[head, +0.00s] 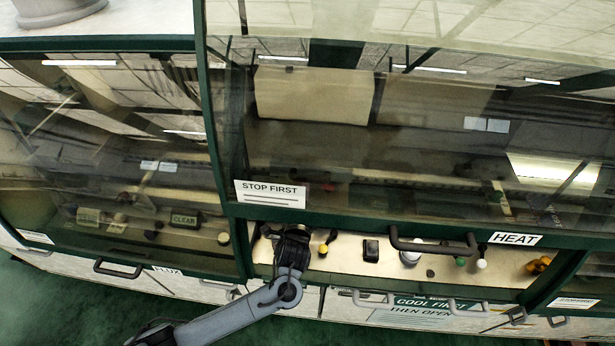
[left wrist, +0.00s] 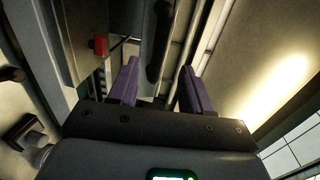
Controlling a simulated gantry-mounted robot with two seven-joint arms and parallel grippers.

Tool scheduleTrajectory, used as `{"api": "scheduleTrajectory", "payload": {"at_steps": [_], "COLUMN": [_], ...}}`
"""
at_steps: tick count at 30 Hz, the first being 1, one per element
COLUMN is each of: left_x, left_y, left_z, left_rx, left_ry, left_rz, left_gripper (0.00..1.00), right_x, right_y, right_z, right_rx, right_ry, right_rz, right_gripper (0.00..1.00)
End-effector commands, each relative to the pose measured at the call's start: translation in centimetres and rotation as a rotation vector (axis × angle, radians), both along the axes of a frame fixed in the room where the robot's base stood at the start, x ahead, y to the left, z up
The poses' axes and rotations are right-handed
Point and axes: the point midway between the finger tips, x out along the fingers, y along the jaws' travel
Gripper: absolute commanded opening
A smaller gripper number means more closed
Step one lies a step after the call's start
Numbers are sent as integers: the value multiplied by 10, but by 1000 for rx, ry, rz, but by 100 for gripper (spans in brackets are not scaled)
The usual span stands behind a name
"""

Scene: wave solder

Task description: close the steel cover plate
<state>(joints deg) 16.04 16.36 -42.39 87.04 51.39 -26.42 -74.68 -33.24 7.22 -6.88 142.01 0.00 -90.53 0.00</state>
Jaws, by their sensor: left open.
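I cannot pick out the steel cover plate with certainty. In the left wrist view a smooth grey panel (left wrist: 255,50) with a bright glare lies to the right of the fingers; I cannot tell whether it is the plate. My left gripper (left wrist: 157,78) is open, its two purple fingers apart, with nothing visibly held. A dark rounded bar (left wrist: 163,40) shows beyond the gap between them. In the head view my left gripper (head: 292,236) is at the cream control ledge, below the STOP FIRST sign (head: 270,194); its fingertips are hard to make out. My right gripper is not in view.
A dark bar handle (head: 433,246) marked HEAT is on the large glass hood (head: 420,150). Knobs and a dark box (head: 371,250) stand on the ledge. Another glass hood (head: 100,150) is at left. A red button (left wrist: 97,46) is close left of the fingers.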

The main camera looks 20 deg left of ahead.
Motion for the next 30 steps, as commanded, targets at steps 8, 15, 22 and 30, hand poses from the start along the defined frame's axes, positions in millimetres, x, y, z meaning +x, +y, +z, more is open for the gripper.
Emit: {"api": "scheduleTrajectory", "payload": {"at_steps": [8,15,22,30], "left_x": [44,69,78,78], "left_y": [13,20,23,23], "left_z": [-6,-11,-13,-13], "left_rx": [2,0,-1,-1], "left_ry": [-1,-1,1,1], "left_rz": [2,1,0,0], "left_gripper": [49,49,49,49], "right_x": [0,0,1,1], "right_y": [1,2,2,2], "right_z": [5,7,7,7], "right_rx": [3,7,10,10], "right_ry": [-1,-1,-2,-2], "right_rz": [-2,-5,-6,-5], "right_gripper": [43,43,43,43]}}
